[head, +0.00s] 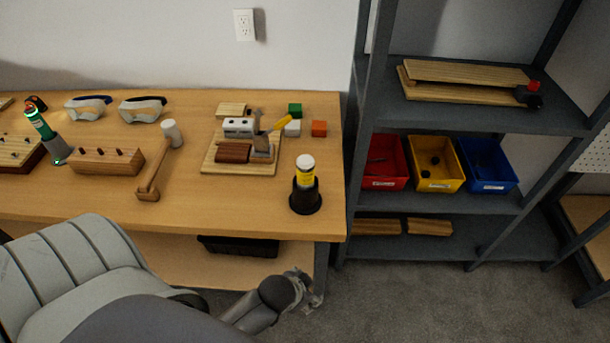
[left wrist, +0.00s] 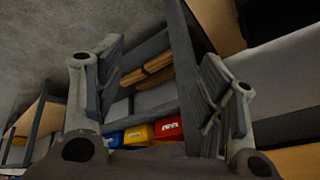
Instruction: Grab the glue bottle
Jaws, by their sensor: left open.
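The glue bottle (head: 305,168) appears to be the yellow bottle with a white cap. It stands upright in a black round holder (head: 305,198) near the table's right front corner. My left gripper (head: 306,288) is low, in front of and below the table edge, apart from the bottle. In the left wrist view my left gripper (left wrist: 162,95) has its two fingers spread with nothing between them. The bottle does not show clearly in that view. My right gripper is not in view.
The wooden table (head: 230,205) also holds a mallet (head: 160,160), a wooden block (head: 107,161) and a board with a toy (head: 240,150). A grey shelf (head: 450,205) with red, yellow and blue bins stands to the right. A dark bin (head: 238,246) sits under the table.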

